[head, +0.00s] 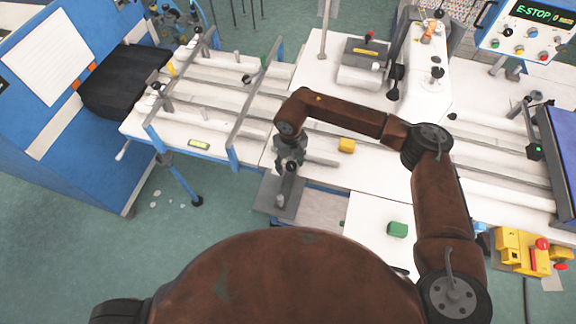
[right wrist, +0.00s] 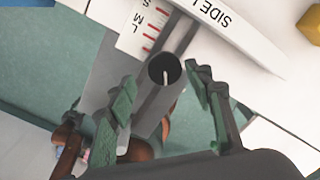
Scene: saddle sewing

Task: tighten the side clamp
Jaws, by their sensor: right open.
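My right gripper (head: 289,164) is over the front edge of the white table, above a grey plate (head: 268,207). In the right wrist view the right gripper (right wrist: 162,88) is open, its green-padded fingers apart. Between them stands a grey cylindrical knob (right wrist: 164,68) with a dark round end and a pale line, seemingly the side clamp's. Gaps show on both sides, and I see no firm contact. My left gripper is not in view.
Grey rails cross the table at left. A yellow machine (head: 521,251) with red knobs stands at lower right. A control panel reading E-STOP (head: 535,28) is at upper right.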

